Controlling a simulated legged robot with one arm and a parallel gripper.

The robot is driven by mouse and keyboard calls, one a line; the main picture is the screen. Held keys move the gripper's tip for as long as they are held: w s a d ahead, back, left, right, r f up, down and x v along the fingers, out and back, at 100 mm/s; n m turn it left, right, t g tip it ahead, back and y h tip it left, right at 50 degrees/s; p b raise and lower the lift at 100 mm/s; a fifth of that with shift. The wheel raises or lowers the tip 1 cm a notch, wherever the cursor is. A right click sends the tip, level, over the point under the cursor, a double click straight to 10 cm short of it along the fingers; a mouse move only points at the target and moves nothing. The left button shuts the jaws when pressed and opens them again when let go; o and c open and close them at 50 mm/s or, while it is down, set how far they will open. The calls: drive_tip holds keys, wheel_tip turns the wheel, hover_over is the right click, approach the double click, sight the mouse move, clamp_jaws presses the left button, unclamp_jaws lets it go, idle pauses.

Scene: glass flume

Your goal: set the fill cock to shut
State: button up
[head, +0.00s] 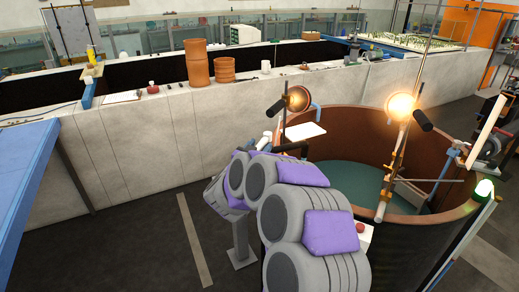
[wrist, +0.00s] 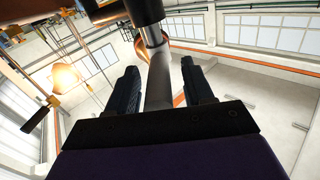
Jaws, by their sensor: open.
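The bar looks like the lever of the fill cock, but I cannot be sure. It runs up to a bright metal collar (wrist: 153,37) under a dark round body (wrist: 135,10). Gaps show between the bar and both fingers, so it is not gripped. In the head view my purple and grey arm reaches toward the near left rim of the round brown tank (head: 345,150). It hides most of the cock and the fingers.
A lit lamp (head: 400,105) on a stand rises by the tank, and another lamp (head: 297,98) glows at its far left rim. A white board (head: 305,131) sits there too. Behind, a long pale wall (head: 180,140) carries terracotta pots (head: 197,63). Bare floor lies left of my arm.

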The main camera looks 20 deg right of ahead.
drive_tip(key=shift+w+d, duration=0.15)
drive_tip(key=shift+d, duration=0.1)
drive_tip(key=shift+c, duration=0.4)
clamp_jaws()
